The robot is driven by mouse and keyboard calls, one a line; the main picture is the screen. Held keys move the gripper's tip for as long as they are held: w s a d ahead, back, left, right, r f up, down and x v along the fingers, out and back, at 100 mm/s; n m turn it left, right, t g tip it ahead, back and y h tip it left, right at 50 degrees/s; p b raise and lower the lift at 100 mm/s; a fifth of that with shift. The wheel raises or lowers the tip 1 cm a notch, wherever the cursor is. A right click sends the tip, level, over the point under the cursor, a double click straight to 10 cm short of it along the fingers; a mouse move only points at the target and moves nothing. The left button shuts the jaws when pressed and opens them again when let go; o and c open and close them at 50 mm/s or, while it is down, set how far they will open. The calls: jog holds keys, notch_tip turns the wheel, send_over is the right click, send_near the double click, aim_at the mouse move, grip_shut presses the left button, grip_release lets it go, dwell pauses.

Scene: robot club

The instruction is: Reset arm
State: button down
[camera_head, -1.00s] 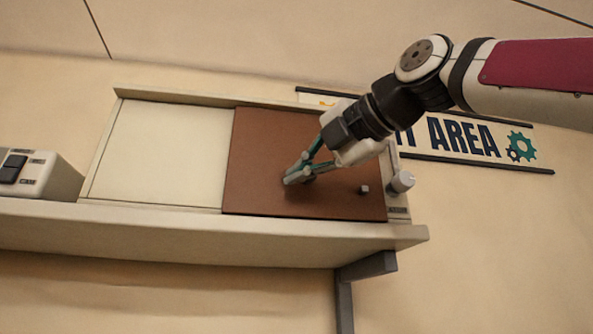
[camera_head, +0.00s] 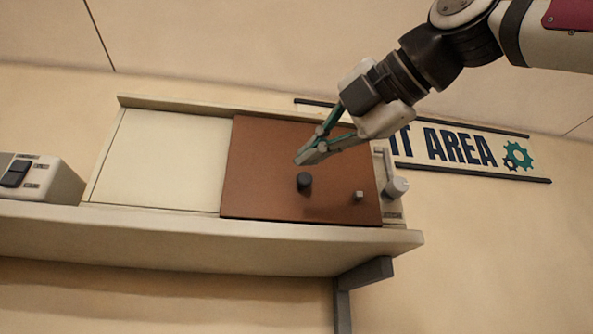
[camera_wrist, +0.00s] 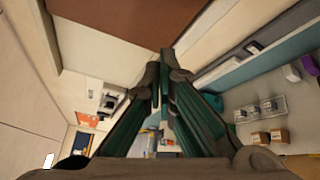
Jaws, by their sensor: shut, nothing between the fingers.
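My gripper (camera_head: 300,157) is shut and empty in the head view. It is in front of the brown panel (camera_head: 262,165), above and clear of a dark round knob (camera_head: 304,180). The panel covers the right part of a shallow cream cabinet on a wall shelf. In the wrist view, the closed fingertips (camera_wrist: 162,62) show in the middle, with the brown panel (camera_wrist: 130,22) beyond them at the top.
The shelf (camera_head: 200,240) runs under the cabinet, on a dark bracket (camera_head: 365,274). A grey box with a black switch (camera_head: 15,173) stands at the left. A small light knob (camera_head: 359,196) and a white cylinder (camera_head: 397,188) are at the right. A wall sign (camera_head: 460,145) hangs behind.

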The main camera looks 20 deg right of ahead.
jog(key=shift+s+d, duration=0.2)
jog(key=shift+s, duration=0.25)
